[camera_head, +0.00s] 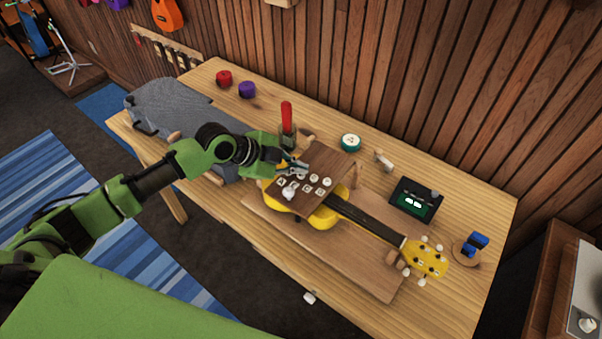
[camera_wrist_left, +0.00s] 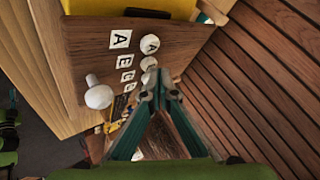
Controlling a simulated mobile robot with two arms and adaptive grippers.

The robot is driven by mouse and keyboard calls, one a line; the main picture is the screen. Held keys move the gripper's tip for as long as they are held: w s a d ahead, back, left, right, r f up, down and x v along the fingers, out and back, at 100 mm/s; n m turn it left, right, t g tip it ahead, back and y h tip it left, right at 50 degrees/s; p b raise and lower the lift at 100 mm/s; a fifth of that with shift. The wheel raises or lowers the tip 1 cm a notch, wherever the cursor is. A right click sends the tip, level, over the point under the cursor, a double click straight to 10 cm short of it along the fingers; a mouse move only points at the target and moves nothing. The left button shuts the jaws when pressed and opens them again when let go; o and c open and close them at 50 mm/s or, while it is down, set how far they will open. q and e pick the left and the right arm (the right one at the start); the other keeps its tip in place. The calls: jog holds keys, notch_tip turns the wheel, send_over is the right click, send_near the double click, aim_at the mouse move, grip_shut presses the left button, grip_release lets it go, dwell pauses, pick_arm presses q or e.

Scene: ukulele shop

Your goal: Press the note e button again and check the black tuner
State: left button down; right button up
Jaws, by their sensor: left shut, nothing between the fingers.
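The wooden button board (camera_head: 335,165) sits above the yellow ukulele's body (camera_head: 325,217). In the left wrist view, letter labels A, E, C and G run in a row beside round white buttons. The note e button (camera_wrist_left: 148,63) lies beside the E label (camera_wrist_left: 126,60), just beyond my fingertips. My left gripper (camera_head: 302,167) is shut and empty, over the button rows; it also shows in the left wrist view (camera_wrist_left: 150,92), hiding the further buttons. I cannot tell whether it touches one. The black tuner (camera_head: 415,200) stands right of the board, with small pale marks on a dark green screen.
A white knob (camera_wrist_left: 98,95) sticks up from the board. A red-handled tool (camera_head: 287,115) stands behind my gripper. A teal round container (camera_head: 350,142) and a blue item on a round stand (camera_head: 476,243) are on the table.

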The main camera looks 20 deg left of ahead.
aim_at(299, 175)
pick_arm(q)
jog(key=shift+f+b, duration=0.3)
jog(key=shift+f, duration=0.25)
dwell(0.4)
jog(key=shift+r, duration=0.1)
jog(key=shift+r+p, duration=0.8)
jog(key=shift+r, duration=0.1)
notch_tip(299, 175, up, 5)
jog(key=p, duration=0.4)
dwell(0.3)
dwell(0.4)
